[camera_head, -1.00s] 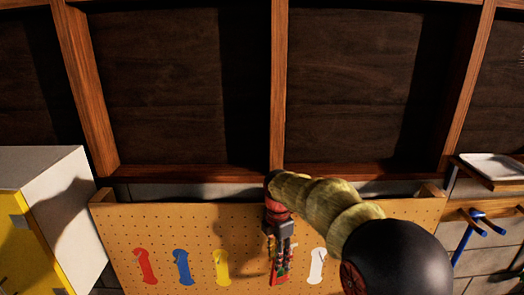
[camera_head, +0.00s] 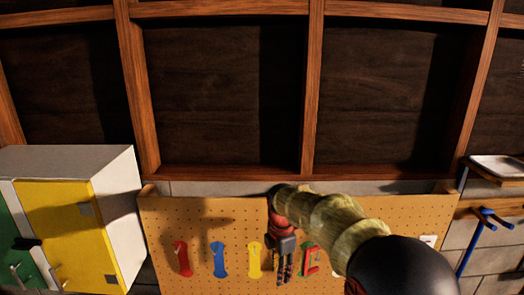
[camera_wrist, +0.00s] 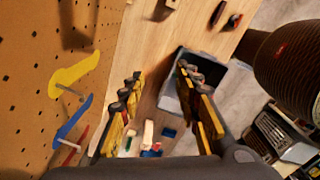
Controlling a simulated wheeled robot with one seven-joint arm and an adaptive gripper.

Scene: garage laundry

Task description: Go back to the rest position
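My gripper (camera_head: 283,272) hangs in front of the pegboard (camera_head: 215,218), between the yellow shape (camera_head: 254,261) and a green shape with a red item at it (camera_head: 311,258). In the wrist view my gripper (camera_wrist: 158,74) has its two fingers spread wide, with nothing held between them. The arm reaches in from the lower right of the head view, bent downward at the wrist. My arm hides part of the board's right side.
Red (camera_head: 182,259) and blue (camera_head: 219,260) shapes are on the board. A yellow-doored cabinet (camera_head: 65,228) stands left. A blue-handled tool (camera_head: 478,236) hangs right below a tray (camera_head: 497,166). In the wrist view, a grey bin (camera_wrist: 171,98) and small blocks (camera_wrist: 148,132) lie below.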

